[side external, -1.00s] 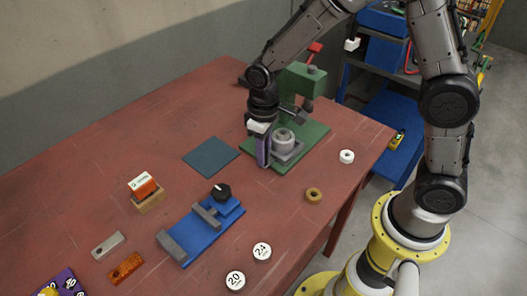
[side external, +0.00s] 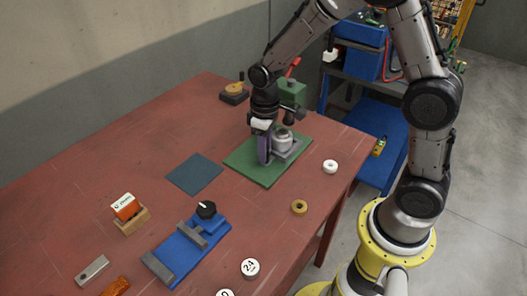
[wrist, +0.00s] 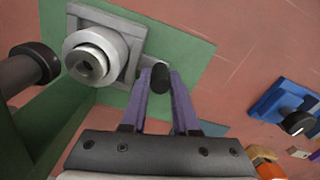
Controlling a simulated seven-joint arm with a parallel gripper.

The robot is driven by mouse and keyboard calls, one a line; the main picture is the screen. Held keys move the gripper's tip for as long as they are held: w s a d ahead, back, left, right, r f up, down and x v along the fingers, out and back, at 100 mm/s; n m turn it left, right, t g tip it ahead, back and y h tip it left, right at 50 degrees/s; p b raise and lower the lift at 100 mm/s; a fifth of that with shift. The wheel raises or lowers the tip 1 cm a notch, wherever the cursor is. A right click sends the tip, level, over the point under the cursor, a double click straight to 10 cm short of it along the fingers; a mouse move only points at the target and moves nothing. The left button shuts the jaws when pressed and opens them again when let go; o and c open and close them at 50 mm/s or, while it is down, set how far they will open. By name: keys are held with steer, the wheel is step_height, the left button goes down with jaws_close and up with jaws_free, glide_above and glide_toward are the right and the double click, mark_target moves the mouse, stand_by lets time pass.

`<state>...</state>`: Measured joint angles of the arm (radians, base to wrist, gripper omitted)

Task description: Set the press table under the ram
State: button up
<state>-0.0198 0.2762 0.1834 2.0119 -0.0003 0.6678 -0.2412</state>
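The press has a green base plate (side external: 247,163), a green body (side external: 291,92) and a red handle (side external: 293,66). Its dark ram (side external: 289,117) hangs from the head; in the wrist view the ram (wrist: 32,68) is at the left. The press table (side external: 287,154) is a grey square block on the base, with a pale ring-shaped piece (wrist: 94,54) on top. My gripper (wrist: 162,84) has its purple fingers low on either side of the table's black knob (wrist: 160,77), apparently closed on it. The ring is close to the ram; exact alignment is unclear.
A dark blue mat (side external: 194,174), a white ring (side external: 330,166) and a brass ring (side external: 299,207) lie nearby. A blue fixture (side external: 187,250), an orange-and-white box on a wooden block (side external: 126,207) and a white disc (side external: 250,268) are nearer.

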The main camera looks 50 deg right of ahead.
steer(key=shift+o, duration=0.4)
step_height(320, 180, up, 14)
stand_by(0.4)
steer(key=w+a+f+n+g+h, duration=0.2)
steer(key=w+a+n+g+h, duration=0.15)
steer(key=n, duration=0.25)
steer(key=x, duration=1.3)
steer(key=shift+w+a+f, duration=0.1)
steer(key=shift+a+f, duration=0.05)
